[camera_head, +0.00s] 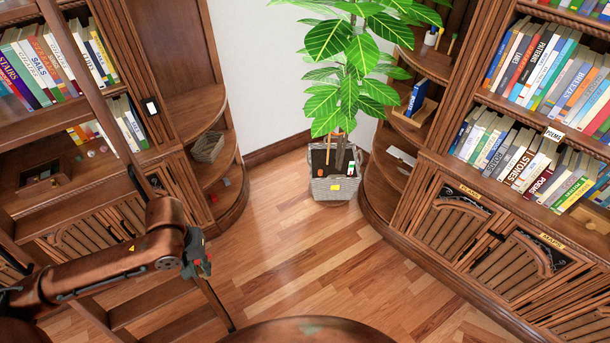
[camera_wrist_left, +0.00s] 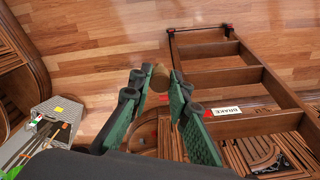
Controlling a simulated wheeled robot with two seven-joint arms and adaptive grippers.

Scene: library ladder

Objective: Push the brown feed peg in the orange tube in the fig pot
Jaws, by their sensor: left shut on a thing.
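The fig pot (camera_head: 333,188), a grey woven pot with a yellow label, stands on the floor in the corner and holds a leafy fig. A small orange thing, apparently the orange tube (camera_head: 325,171), stands in its dark soil; its opening is too small to make out. My left gripper (camera_head: 200,262) is left of and well apart from the pot. In the left wrist view its fingers (camera_wrist_left: 158,88) are shut on a brown blunt-ended piece, which looks like the brown feed peg (camera_wrist_left: 160,77). The fig pot (camera_wrist_left: 57,118) shows there at the left. My right gripper is not in view.
A wooden ladder (camera_wrist_left: 240,78) with a BRAKE label stands close to my left gripper. Bookcases line the left and right, with rounded shelf ends (camera_head: 385,185) flanking the pot. The wooden floor (camera_head: 295,255) in front of the pot is clear. Fig leaves (camera_head: 350,85) overhang the pot.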

